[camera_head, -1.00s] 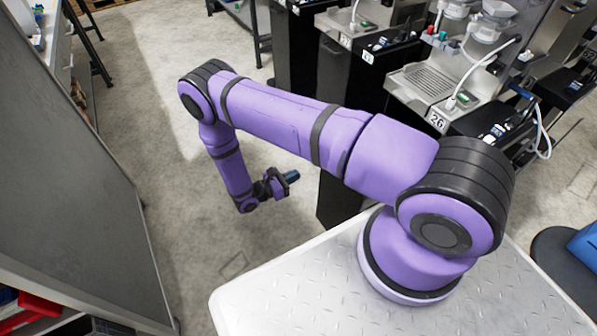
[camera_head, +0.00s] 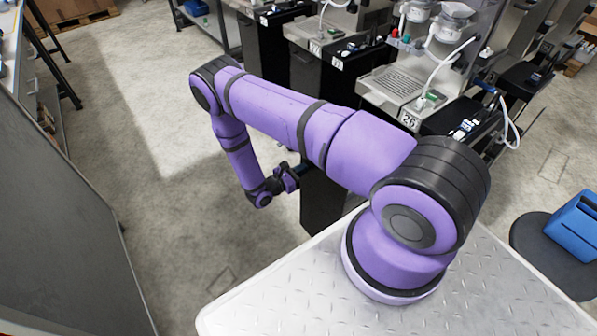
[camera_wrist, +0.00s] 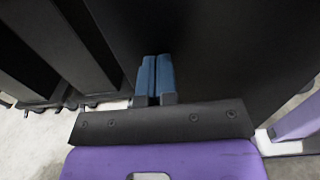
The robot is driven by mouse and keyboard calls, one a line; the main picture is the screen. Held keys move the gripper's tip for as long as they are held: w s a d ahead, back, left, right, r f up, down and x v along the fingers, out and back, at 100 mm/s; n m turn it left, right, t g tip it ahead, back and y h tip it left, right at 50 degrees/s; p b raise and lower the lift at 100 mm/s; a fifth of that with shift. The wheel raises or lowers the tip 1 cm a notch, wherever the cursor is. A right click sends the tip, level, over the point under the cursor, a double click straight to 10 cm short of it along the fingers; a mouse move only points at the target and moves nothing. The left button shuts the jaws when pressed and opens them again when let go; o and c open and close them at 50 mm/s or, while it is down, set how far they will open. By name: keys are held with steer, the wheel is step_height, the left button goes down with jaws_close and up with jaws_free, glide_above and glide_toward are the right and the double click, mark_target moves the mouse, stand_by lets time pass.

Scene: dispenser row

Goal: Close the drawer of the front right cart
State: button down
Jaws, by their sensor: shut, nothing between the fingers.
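The nearest cart, marked 26, has a grey machine top (camera_head: 392,85) and a dark body (camera_head: 322,205). My arm covers much of this body, and I cannot make out a drawer or how far one stands out. My gripper (camera_head: 303,172) is at the left side of the dark body. In the wrist view its two blue fingers (camera_wrist: 154,76) are together and empty. They point at a large plain dark panel (camera_wrist: 220,45), close to it or touching; I cannot tell which.
More dark carts (camera_head: 290,68) stand in a row behind. A grey cabinet (camera_head: 60,215) stands at the left, with open concrete floor (camera_head: 130,140) between. A blue bin (camera_head: 577,228) is at the right. My metal deck is at the bottom.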

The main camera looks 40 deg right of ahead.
steer(key=w+d, duration=0.1)
steer(key=d, duration=2.9)
steer(key=shift+r, duration=0.2)
steer(key=shift+a, duration=0.1)
steer(key=a, duration=1.4)
steer(key=shift+s+a+f, duration=0.2)
steer(key=shift+s+a, duration=0.05)
